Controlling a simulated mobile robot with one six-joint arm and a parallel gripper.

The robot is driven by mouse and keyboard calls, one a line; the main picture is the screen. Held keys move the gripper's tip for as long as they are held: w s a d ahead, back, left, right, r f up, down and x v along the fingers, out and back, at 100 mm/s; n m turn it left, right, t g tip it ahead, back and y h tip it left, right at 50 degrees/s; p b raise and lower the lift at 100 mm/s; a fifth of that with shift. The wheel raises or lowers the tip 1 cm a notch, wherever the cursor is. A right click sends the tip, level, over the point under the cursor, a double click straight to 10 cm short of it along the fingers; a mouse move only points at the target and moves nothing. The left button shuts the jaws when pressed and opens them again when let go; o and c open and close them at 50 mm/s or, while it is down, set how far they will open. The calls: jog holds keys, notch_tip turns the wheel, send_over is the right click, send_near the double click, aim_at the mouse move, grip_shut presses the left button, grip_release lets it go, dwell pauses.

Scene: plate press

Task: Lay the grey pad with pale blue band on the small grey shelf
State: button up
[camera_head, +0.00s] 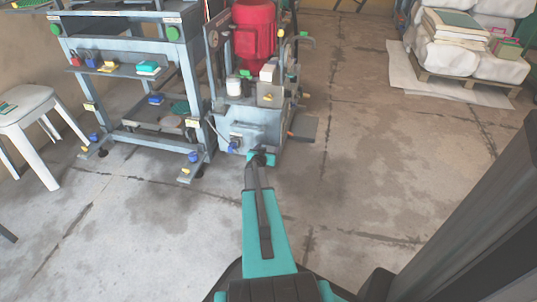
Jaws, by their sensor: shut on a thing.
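My arm reaches forward from the bottom of the view to the foot of a blue-grey press machine. My gripper (260,158) is small and dark at the arm's far end, in front of the machine's base. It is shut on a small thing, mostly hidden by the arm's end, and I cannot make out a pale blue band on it. A small flat grey shelf (304,128) juts from the right side of the machine's base, low down, right of my gripper. No pad shows on its visible top.
The press machine (262,125) carries a red motor (254,35). A blue-grey rack (193,90) with small coloured objects stands left of it. A white stool (27,110) is at far left. Pale sacks on a pallet (468,80) stand at back right. The concrete floor between is clear.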

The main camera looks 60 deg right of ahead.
jog(key=shift+f+b, duration=0.65)
jog(key=shift+f, duration=1.1)
jog(key=shift+f+b, duration=0.2)
jog(key=shift+b, duration=0.15)
jog(key=o, duration=1)
jog(key=shift+o, duration=0.2)
jog(key=shift+r+p, duration=0.3)
jog(key=shift+p, duration=0.15)
jog(key=v, duration=1.2)
jog(key=shift+p, duration=0.45)
jog(key=shift+f, duration=0.1)
jog(key=shift+w+a, duration=0.1)
